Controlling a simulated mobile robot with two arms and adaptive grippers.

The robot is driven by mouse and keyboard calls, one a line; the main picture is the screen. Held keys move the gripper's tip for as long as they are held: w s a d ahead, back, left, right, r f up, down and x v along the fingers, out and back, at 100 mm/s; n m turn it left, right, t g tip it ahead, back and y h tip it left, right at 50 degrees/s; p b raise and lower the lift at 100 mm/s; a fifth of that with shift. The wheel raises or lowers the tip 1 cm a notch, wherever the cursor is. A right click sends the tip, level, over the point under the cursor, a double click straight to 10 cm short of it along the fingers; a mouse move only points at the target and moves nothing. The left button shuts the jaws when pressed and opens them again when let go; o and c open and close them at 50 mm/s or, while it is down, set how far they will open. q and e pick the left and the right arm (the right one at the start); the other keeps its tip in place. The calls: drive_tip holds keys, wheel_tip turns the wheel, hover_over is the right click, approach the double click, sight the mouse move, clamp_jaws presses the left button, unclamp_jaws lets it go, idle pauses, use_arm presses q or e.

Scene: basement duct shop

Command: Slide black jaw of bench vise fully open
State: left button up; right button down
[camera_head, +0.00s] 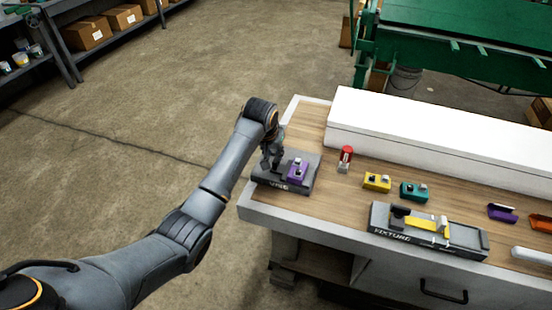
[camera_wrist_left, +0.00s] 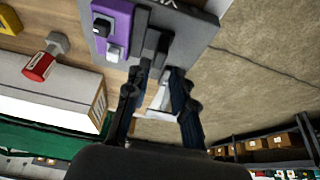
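The dark grey bench vise (camera_head: 272,181), lettered VISE, sits at the table's near left corner. A purple block (camera_head: 298,172) with a small grey knob lies on it; the block also shows in the left wrist view (camera_wrist_left: 113,28). The vise's black jaw (camera_wrist_left: 153,48) stands beside the purple block in the wrist view; in the head view my gripper largely hides it. My left gripper (camera_head: 270,162) is low over the vise's left part. In the wrist view its two fingers (camera_wrist_left: 158,78) are apart, with the tips at the black jaw; contact is unclear. My right gripper is out of view.
A red-topped piece (camera_head: 345,158), yellow block (camera_head: 377,181) and teal block (camera_head: 413,191) lie right of the vise. A grey fixture (camera_head: 468,238) stands near the front edge. A long white box (camera_head: 430,138) runs along the back. Bare wood (camera_head: 312,121) shows behind the vise.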

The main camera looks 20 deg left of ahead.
sight(276, 160)
use_arm(q)
drive_tip(key=shift+x, duration=3.05)
clamp_jaws()
